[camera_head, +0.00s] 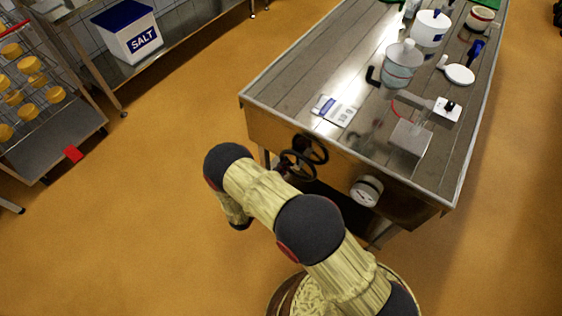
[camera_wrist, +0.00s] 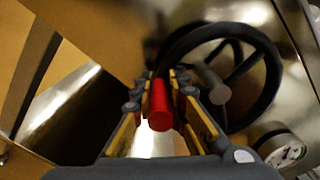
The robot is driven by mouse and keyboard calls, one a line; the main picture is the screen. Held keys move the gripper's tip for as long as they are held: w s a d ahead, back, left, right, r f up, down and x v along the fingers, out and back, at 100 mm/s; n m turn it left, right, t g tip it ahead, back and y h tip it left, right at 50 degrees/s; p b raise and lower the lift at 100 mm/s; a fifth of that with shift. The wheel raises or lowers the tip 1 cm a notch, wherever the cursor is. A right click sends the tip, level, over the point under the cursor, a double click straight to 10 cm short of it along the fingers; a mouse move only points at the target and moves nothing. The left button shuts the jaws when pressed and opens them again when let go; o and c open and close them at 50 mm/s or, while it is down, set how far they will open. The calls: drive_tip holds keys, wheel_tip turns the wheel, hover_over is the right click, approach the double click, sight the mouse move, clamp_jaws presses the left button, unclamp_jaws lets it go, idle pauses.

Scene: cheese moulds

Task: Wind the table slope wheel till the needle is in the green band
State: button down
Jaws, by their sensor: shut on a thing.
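The slope wheel (camera_wrist: 268,92), dark with spokes and a pale hub, is on the table's steel front in the wrist view. Its red handle knob (camera_wrist: 161,108) is at the rim's left side. My gripper (camera_wrist: 160,88) has its yellow-padded fingers closed on either side of this knob. The round white gauge (camera_wrist: 286,151) is at lower right; its needle and any green band are too small and blurred to read. In the head view the gauge (camera_head: 366,190) is on the table front, right of the dark wheel (camera_head: 313,149); my arm hides most of my gripper there.
The steel table (camera_head: 300,75) carries a lidded pot (camera_head: 402,66), a white bucket (camera_head: 431,28), a brush (camera_head: 459,73), a card (camera_head: 335,110) and a metal block (camera_head: 409,138). A cheese rack (camera_head: 45,152) and a salt bin (camera_head: 128,31) stand left. Open floor lies between.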

drive_tip(key=n, duration=0.1)
drive_tip(key=s+d+f+n, duration=0.1)
drive_tip(key=n, duration=0.1)
drive_tip(key=shift+f, duration=0.3)
drive_tip(key=shift+s+d+f+n+p, duration=0.1)
drive_tip(key=shift+s+d+f+n, duration=0.35)
drive_tip(key=shift+n, duration=0.85)
drive_tip(key=shift+s+d+f+n+p, duration=0.2)
drive_tip(key=shift+s+d+n, duration=0.45)
drive_tip(key=shift+n, duration=0.65)
drive_tip(key=shift+s+d+f+n+p, duration=0.1)
drive_tip(key=shift+s+d+f+n, duration=0.2)
drive_tip(key=shift+d+n, duration=0.75)
drive_tip(key=shift+a+n, duration=0.25)
drive_tip(key=shift+a, duration=0.05)
drive_tip(key=c, duration=1.7)
unclamp_jaws()
drive_tip(key=shift+c, duration=0.2)
drive_tip(key=v, duration=1.2)
